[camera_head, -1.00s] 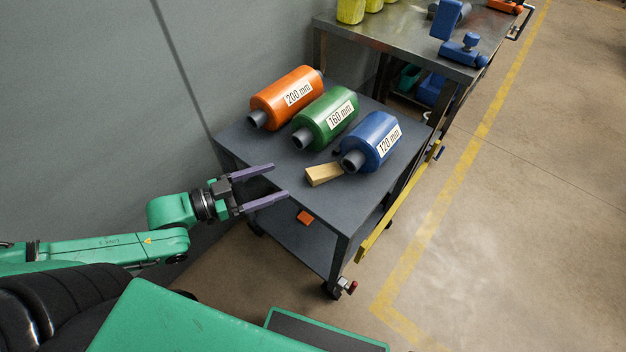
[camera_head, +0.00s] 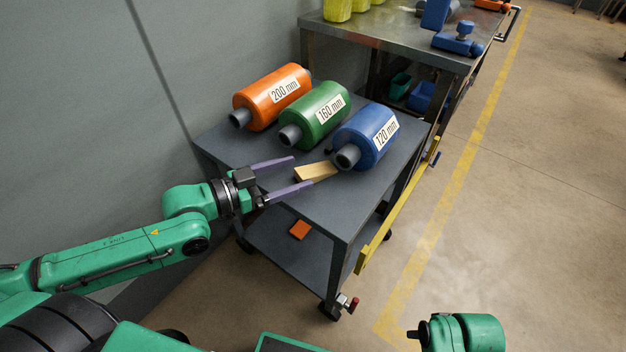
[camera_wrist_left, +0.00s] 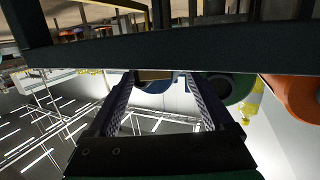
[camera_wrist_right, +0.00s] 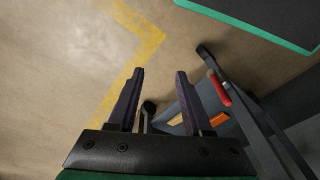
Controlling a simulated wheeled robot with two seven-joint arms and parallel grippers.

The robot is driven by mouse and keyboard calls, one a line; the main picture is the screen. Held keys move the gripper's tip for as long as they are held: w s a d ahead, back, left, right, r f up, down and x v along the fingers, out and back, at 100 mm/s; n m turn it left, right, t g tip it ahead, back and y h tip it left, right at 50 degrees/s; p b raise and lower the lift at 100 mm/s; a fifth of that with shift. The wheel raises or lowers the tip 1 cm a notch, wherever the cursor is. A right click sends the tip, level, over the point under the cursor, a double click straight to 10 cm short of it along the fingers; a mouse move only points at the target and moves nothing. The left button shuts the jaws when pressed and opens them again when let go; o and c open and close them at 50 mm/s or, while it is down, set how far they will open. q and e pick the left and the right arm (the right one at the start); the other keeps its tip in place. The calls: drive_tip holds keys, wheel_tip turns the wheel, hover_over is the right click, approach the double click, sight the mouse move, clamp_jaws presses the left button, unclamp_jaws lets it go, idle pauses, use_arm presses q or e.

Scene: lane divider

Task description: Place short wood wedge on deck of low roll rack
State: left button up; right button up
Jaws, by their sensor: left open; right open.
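The short wood wedge (camera_head: 316,171) is a tan block lying on the dark grey top deck of the roll rack (camera_head: 345,215), against the front of the blue 120 mm roll (camera_head: 366,137). My left gripper (camera_head: 302,171) is open at the deck's left side, with its purple fingertips on either side of the wedge's near end; contact cannot be told. In the left wrist view a sliver of tan (camera_wrist_left: 155,75) shows between the fingers, mostly hidden by a dark edge. My right gripper (camera_wrist_right: 157,75) is open and empty above the floor.
A green 160 mm roll (camera_head: 314,116) and an orange 200 mm roll (camera_head: 271,97) lie beside the blue one. An orange block (camera_head: 299,230) is on the lower shelf. A yellow bar (camera_head: 398,206) runs along the rack's right side. A metal table (camera_head: 405,45) stands behind.

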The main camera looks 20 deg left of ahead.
sight(317, 169)
use_arm(q)
drive_tip(key=b+x, duration=0.1)
drive_tip(key=x, duration=0.1)
drive_tip(key=shift+w+d+f, duration=0.1)
drive_tip(key=shift+d, duration=0.25)
drive_tip(key=x, duration=0.2)
drive_tip(key=shift+w+d+b, duration=0.15)
drive_tip(key=shift+d+b, duration=0.1)
drive_tip(key=shift+b, duration=0.1)
drive_tip(key=shift+w+d+f, duration=0.2)
drive_tip(key=shift+w+d, duration=0.15)
drive_tip(key=shift+d, duration=0.05)
clamp_jaws()
use_arm(e)
drive_tip(key=r, duration=0.5)
drive_tip(key=shift+s+a+r, duration=0.15)
drive_tip(key=shift+s+a, duration=0.15)
drive_tip(key=shift+a, duration=0.05)
use_arm(q)
drive_tip(key=shift+r, duration=0.1)
